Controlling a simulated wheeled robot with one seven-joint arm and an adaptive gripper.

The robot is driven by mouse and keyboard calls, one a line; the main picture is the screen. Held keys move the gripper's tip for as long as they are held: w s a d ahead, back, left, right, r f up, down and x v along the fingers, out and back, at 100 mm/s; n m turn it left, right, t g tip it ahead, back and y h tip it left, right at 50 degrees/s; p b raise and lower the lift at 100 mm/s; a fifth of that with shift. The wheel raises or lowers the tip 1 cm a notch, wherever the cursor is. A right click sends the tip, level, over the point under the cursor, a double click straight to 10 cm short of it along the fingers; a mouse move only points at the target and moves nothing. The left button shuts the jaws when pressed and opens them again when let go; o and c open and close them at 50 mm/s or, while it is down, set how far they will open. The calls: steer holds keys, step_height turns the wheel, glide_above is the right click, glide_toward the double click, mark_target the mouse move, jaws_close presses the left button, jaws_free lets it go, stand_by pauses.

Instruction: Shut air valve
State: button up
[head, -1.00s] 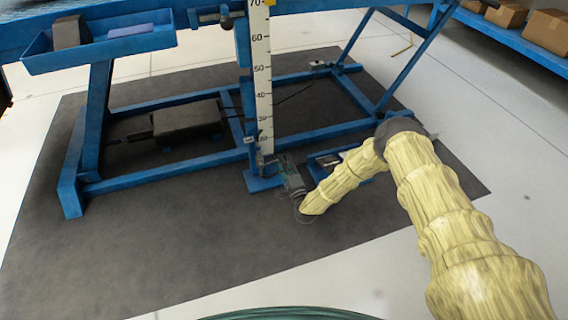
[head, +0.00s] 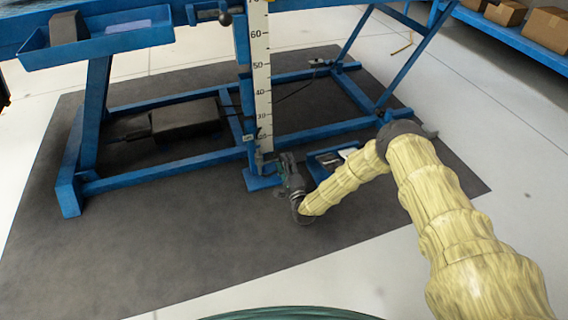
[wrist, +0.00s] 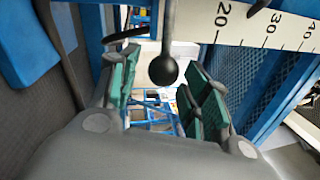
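A dark lever with a round black ball knob (wrist: 163,70) shows in the wrist view, beside the low end of the white scale. I take it for the air valve's handle, but its body is not clear. My gripper (wrist: 160,88) is open, with its teal-padded fingers to the left and right of the knob. Gaps show on both sides, and I cannot tell how deep the knob sits between them. In the head view my gripper (head: 284,166) is low, just right of the scale's foot; the knob there is hidden or too small to see.
The white scale (head: 262,85) stands on a blue post of the blue frame (head: 180,180). Another ball-ended lever (head: 224,17) is higher up. A small blue tray (head: 320,172) lies right of my gripper. The dark mat (head: 160,250) in front is clear.

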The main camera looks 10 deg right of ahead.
steer(key=shift+a+r, duration=0.1)
steer(key=v, duration=1.2)
steer(key=shift+a, duration=0.1)
stand_by(0.4)
